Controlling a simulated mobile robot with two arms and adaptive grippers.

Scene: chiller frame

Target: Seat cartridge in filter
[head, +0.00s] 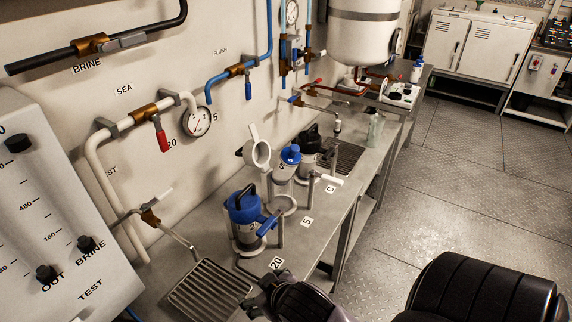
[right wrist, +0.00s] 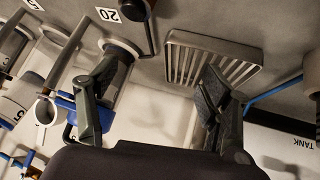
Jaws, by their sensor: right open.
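A filter housing (head: 244,220) with a blue cap and blue lever stands upright by the "20" label on the bench. Behind it is a pale cylinder with a blue top (head: 287,160), near the "5" label. A black-topped housing (head: 311,148) stands by the "C" label. Which part is the cartridge I cannot tell. My right gripper (head: 268,292) is at the bench's front edge. In the right wrist view its fingers (right wrist: 155,108) are wide apart and empty, with the "20" housing (right wrist: 119,68) partly hidden behind one finger. My left gripper is out of view.
A drain grate (head: 208,289) lies in the bench left of the "20" housing. A white cup with a handle (head: 257,153) sticks up behind the housings. A slanted panel with black knobs (head: 62,215) stands at left. The floor (head: 455,190) is clear at right.

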